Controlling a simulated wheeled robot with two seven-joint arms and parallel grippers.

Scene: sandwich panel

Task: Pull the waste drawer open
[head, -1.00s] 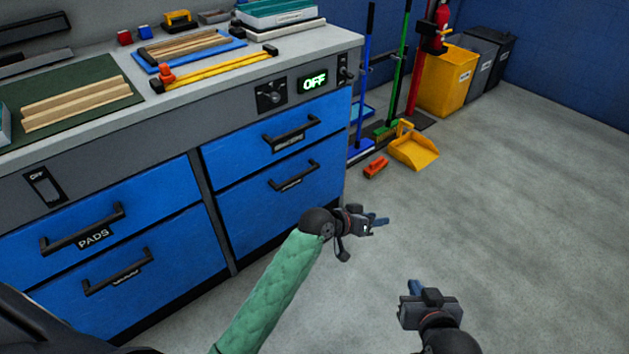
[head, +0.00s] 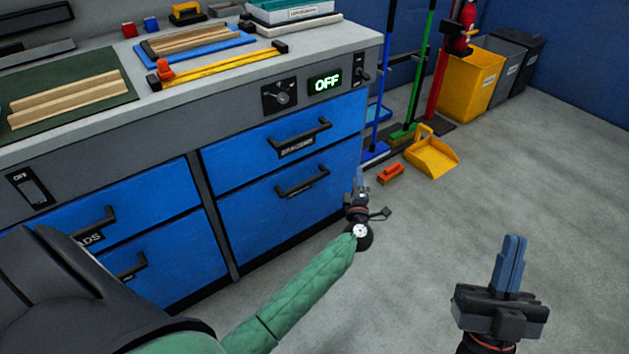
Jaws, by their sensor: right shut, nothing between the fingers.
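The cabinet has blue drawers with black bar handles, all closed where I see them. The lower right drawer's handle (head: 302,180) is free. One left drawer (head: 150,196) reads as PADS, partly hidden by my arm. I cannot tell which drawer is the waste one. My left gripper (head: 360,180) is by the cabinet's right edge, right of that handle and apart from it; its jaws are too small to judge. My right gripper (head: 510,262) is shut and empty over the floor.
The worktop (head: 225,88) holds wood strips, a yellow clamp (head: 225,66) and trays. Brooms, a yellow dustpan (head: 434,158), an orange brush (head: 391,175) and bins (head: 470,80) stand beyond. Floor at right is clear.

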